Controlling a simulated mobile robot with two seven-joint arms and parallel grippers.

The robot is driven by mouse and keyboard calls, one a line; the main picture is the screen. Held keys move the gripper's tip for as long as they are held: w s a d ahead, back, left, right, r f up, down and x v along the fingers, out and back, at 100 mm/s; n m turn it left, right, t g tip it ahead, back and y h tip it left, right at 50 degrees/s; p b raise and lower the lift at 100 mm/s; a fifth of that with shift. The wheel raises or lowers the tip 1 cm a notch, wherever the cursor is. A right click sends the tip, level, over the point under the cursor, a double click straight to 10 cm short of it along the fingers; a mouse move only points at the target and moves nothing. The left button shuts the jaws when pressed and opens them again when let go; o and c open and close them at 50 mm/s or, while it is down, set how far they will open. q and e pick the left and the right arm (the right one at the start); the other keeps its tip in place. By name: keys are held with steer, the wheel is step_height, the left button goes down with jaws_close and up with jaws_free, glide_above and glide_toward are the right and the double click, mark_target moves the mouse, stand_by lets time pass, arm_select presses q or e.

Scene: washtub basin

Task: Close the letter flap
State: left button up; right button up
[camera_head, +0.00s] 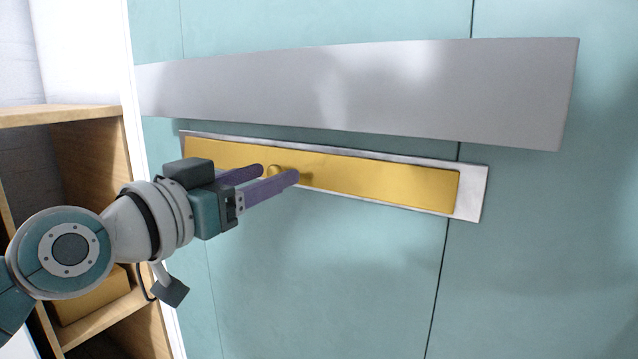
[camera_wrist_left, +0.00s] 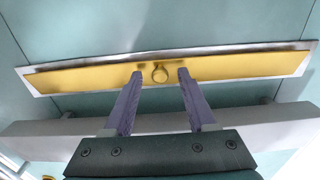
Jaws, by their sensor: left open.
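Contact cannot be told. In the wrist view the gripper (camera_wrist_left: 158,74) holds nothing.
A wide grey metal strip (camera_head: 350,95) runs across the teal door (camera_head: 330,270) above the flap. A wooden shelf unit (camera_head: 85,170) stands at the left, with a box (camera_head: 95,300) inside. The door below the flap is clear.

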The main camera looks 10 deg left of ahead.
arm_select(q)
steer(key=shift+w+d, duration=0.1)
steer(key=shift+w, duration=0.25)
jaws_close()
stand_by(0.4)
